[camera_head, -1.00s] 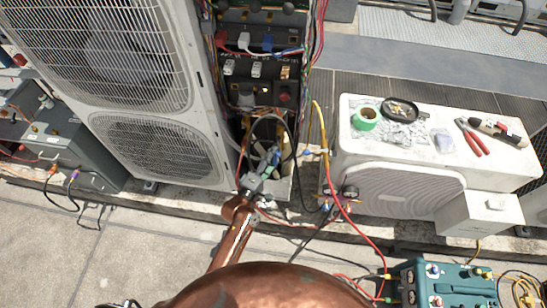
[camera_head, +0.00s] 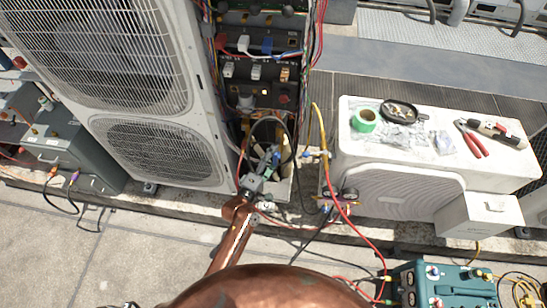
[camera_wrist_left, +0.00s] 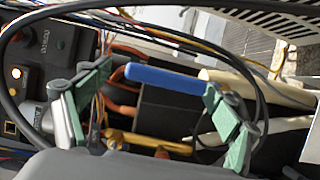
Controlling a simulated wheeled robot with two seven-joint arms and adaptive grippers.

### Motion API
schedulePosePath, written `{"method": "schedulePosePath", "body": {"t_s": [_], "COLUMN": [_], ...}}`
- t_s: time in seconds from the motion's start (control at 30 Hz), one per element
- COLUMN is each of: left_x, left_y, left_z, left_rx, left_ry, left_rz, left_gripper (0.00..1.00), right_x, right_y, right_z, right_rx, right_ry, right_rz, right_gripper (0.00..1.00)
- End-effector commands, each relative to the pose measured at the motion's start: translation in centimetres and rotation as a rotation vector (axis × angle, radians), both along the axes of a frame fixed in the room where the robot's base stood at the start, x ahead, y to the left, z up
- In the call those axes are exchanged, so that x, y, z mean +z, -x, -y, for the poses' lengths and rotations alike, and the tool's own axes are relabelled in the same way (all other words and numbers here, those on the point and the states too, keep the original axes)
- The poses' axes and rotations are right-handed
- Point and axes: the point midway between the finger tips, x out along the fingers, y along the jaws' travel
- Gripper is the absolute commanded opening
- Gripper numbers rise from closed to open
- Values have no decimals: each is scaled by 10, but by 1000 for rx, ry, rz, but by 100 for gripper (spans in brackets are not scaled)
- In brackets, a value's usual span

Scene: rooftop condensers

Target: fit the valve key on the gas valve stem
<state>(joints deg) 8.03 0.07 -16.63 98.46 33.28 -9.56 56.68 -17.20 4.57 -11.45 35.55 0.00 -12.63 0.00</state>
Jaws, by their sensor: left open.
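My left gripper (camera_head: 270,157) is open in the head view, at the lower part of the tall unit's open wiring bay. In the left wrist view its green-padded fingers (camera_wrist_left: 160,84) stand wide apart. A blue bar (camera_wrist_left: 165,78) spans between them in that view; I cannot tell whether it is the valve key's handle or whether the fingers touch it. A yellow part (camera_wrist_left: 148,143) lies below the bar. I cannot make out the gas valve stem; the gripper, hoses and cables cover that area. My right gripper is not in view.
The tall condenser (camera_head: 165,150) stands close on the left. A black cable loop (camera_wrist_left: 262,90) runs around the gripper. The low white unit (camera_head: 400,185) at right carries tape (camera_head: 366,119) and red-handled pliers (camera_head: 470,139). A red hose (camera_head: 345,212) hangs between the units.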

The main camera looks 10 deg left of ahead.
Motion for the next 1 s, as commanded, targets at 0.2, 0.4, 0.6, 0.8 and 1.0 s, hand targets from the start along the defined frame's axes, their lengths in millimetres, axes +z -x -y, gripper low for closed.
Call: {"method": "schedulePosePath", "body": {"t_s": [0.2, 0.4, 0.6, 0.8, 1.0], "left_x": [-1, -2, -2, -1, -1], "left_y": [2, 24, 63, 94, 109], "left_z": [-1, -11, -29, -43, -48], "left_rx": [0, 1, 0, 0, -1], "left_ry": [0, -1, -3, -2, 0], "left_rz": [-1, -3, -3, -1, -1], "left_gripper": [84, 84, 84, 84, 84], "right_x": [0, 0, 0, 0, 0], "right_y": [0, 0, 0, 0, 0], "right_z": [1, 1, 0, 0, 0], "right_rx": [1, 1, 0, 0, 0], "right_ry": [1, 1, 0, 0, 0], "right_rz": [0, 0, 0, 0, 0], "right_gripper": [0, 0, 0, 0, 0]}}
